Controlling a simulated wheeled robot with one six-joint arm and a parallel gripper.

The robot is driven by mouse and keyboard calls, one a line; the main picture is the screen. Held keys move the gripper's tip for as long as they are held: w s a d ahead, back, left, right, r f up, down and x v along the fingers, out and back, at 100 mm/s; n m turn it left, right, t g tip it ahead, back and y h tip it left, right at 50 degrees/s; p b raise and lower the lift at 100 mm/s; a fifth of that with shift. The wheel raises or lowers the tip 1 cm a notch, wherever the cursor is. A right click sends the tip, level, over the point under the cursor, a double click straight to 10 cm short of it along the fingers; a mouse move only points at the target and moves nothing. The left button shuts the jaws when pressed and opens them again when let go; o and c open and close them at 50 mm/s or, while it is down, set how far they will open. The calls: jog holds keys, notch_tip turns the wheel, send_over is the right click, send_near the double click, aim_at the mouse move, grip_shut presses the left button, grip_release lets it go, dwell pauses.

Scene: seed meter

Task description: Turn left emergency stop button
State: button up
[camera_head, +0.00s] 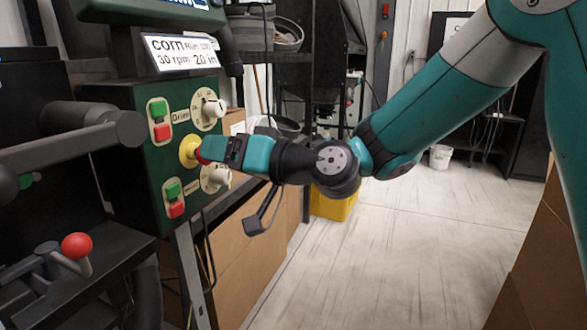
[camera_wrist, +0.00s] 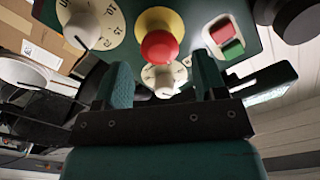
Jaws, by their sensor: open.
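The emergency stop button is a red mushroom head on a yellow base (camera_head: 187,152) on the front of a green control panel (camera_head: 142,104). My gripper (camera_head: 208,151) points at it from the right and hides most of the red head. In the wrist view, the whole red head (camera_wrist: 159,46) lies just above the gap between the two teal fingertips (camera_wrist: 163,75). My gripper is open and empty. Whether a finger touches the button, I cannot tell.
White-knobbed dials (camera_head: 211,108) sit above and below the button. Green and red push buttons (camera_head: 160,119) sit on the panel's left. A red-balled lever (camera_head: 76,245) stands at lower left. The floor (camera_head: 400,240) to the right is clear.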

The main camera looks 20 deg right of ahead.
jog(key=b+v, duration=0.2)
jog(key=v, duration=1)
jog(key=shift+s+d+b, duration=0.3)
jog(key=s+a+f+n+g+h, duration=0.3)
jog(key=s+a+f+n+g, duration=0.1)
jog(key=s+f+g, duration=0.35)
jog(key=s+d+f+g+h, duration=0.2)
jog(key=s+f+h, duration=0.1)
jog(key=s, duration=0.2)
jog(key=s+d+f+g+h, duration=0.1)
jog(key=s+d+f+h, duration=0.15)
jog(key=s, duration=0.25)
notch_tip(320, 180, up, 24)
jog(key=d+m+h+p, duration=0.1)
jog(key=p, duration=2.2)
jog(key=shift+s+d+f+p, duration=0.15)
jog(key=shift+s+p, duration=0.15)
